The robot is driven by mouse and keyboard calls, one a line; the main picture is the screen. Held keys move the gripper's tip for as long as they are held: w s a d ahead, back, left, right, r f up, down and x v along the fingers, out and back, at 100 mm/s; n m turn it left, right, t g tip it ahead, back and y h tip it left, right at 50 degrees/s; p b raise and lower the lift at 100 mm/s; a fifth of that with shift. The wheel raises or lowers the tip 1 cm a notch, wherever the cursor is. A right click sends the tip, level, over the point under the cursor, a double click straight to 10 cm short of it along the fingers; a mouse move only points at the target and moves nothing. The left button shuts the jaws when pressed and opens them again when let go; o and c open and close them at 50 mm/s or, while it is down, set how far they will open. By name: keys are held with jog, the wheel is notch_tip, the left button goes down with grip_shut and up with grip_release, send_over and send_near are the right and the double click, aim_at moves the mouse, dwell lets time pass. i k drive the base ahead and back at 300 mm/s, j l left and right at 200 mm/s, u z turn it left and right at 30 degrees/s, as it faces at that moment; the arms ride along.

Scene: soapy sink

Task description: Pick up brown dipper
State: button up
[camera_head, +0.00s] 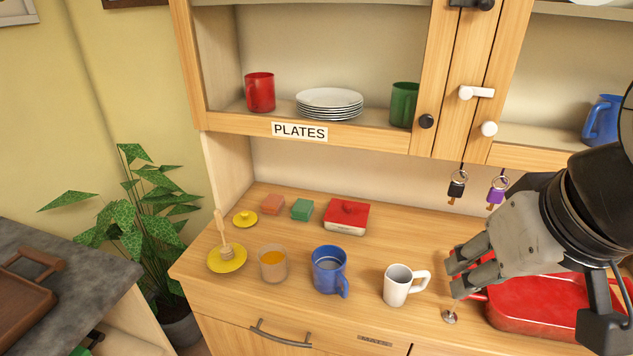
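The brown dipper (223,237) is a light wooden honey dipper. It stands nearly upright, its handle tilted slightly, on a yellow saucer (227,266) at the left end of the wooden counter. A glass with orange-yellow content (272,264) stands just right of it. My gripper (451,280) is at the right, over the counter beside the white mug, far from the dipper. Its fingers are pointed left and look parted. I see nothing held between them.
A blue mug (329,271) and white mug (399,286) stand between gripper and dipper. Behind are a yellow lid (245,218), sponges (301,209) and a red box (346,217). A red tray (530,312) lies under my arm. The shelf (390,140) overhangs the back.

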aim_at(227, 251)
jog(key=i+j, duration=0.15)
jog(key=j, duration=0.2)
jog(key=i+j, duration=0.1)
jog(key=j, duration=0.25)
jog(key=i+j+u, duration=0.1)
jog(key=j, duration=0.25)
jog(key=i+j, duration=0.2)
jog(key=j, duration=0.15)
jog(key=i+j, duration=0.1)
jog(key=j, duration=0.2)
jog(key=u, duration=0.05)
